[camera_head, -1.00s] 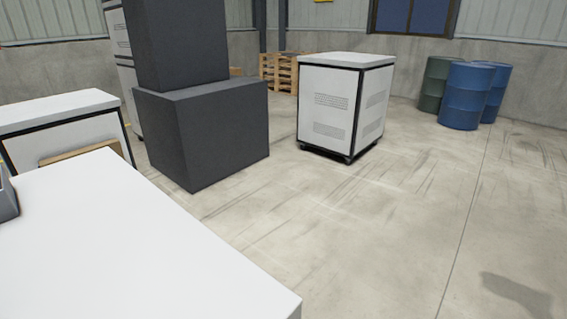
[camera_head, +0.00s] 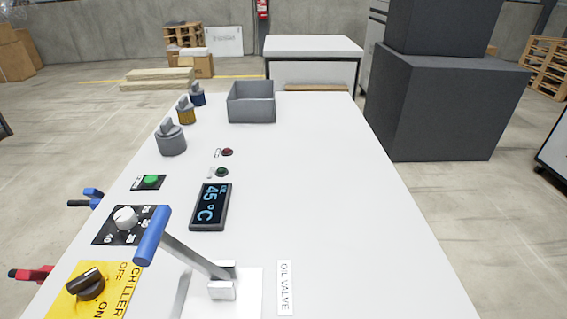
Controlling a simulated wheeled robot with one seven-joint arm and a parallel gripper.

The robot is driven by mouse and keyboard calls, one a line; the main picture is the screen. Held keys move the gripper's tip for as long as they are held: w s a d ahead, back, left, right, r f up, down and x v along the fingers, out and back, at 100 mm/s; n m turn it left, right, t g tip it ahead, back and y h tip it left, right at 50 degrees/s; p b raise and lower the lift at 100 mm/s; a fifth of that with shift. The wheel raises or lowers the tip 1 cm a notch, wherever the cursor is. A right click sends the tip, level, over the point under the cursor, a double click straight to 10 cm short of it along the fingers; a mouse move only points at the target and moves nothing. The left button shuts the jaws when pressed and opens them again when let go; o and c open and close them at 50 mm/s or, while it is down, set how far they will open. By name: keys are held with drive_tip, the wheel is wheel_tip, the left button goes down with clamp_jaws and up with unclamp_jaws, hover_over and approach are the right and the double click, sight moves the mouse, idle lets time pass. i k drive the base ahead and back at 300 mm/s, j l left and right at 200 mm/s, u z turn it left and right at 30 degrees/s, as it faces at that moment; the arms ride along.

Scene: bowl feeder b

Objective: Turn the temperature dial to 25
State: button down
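The temperature dial (camera_head: 126,218) is a small light grey knob on a black plate with white markings, at the left of the white panel top. The markings are too small to read surely. To its right a black display (camera_head: 211,206) shows 45 °C in blue digits. The blue-handled oil valve lever (camera_head: 152,236) rises just right of the dial and covers the right part of its plate. My gripper is not in view.
A chiller switch (camera_head: 86,284) sits on a yellow plate near the front left. Green button (camera_head: 151,181), several knobs and a grey bin (camera_head: 251,102) lie farther back. The panel's right side (camera_head: 340,190) is clear. A dark grey box (camera_head: 440,105) stands beyond right.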

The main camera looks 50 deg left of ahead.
sight(125, 219)
drive_tip(key=u, duration=1.8)
